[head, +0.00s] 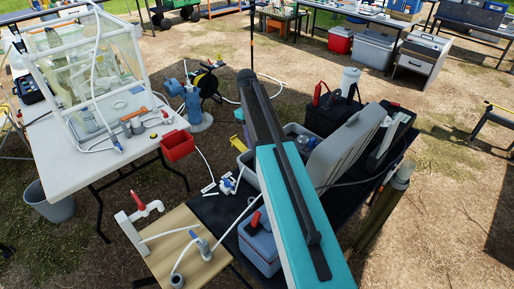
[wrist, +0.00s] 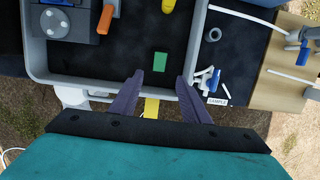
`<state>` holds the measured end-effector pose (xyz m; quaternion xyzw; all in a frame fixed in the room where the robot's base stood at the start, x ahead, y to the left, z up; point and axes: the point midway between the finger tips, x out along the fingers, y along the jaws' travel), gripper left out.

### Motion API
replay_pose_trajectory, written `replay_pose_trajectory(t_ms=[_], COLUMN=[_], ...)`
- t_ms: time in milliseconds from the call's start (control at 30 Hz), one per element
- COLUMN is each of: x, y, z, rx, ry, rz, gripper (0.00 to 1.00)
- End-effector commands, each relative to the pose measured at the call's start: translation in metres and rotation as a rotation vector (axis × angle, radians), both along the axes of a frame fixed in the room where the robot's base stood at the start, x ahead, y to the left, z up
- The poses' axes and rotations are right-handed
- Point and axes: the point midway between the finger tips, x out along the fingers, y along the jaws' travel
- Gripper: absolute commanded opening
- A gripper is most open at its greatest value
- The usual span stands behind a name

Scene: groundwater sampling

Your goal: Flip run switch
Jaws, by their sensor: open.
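I cannot make out a run switch for certain in either view. In the wrist view a dark grey box (wrist: 68,23) with a round dial and small pale knobs lies in the upper left of a grey tray (wrist: 38,50); it may be the control box. An orange piece (wrist: 105,19) stands at the box's right side. My gripper (wrist: 160,84) is open, its two purple fingers apart and empty over the tray's near edge, to the right of and nearer than the box. My gripper does not show clearly in the head view.
In the wrist view a green rectangle (wrist: 160,62) and a yellow piece (wrist: 168,5) lie in the tray. White fittings (wrist: 203,82) and a wooden board (wrist: 285,75) are at right. In the head view, a white table (head: 75,150) stands at left; a blue cooler (head: 258,247) is beside my arm.

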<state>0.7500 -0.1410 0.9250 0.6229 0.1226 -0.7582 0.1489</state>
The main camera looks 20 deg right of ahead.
Motion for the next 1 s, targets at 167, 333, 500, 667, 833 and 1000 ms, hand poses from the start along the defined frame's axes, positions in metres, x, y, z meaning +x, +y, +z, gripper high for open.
replay_pose_trajectory(t_ms=[167,333,500,667,833,1000], x=[0.005,0.006,0.006,0.006,0.006,0.008], y=[0.002,0.003,0.003,0.004,0.004,0.001], z=[0.019,0.03,0.033,0.033,0.033,0.034], rx=[-0.001,0.0,0.0,0.0,0.0,0.002], ry=[-0.001,-0.001,0.0,0.0,0.0,-0.009], rz=[0.0,0.001,0.001,0.002,0.002,0.008], gripper=[0.42,0.42,0.42,0.42,0.42,0.42])
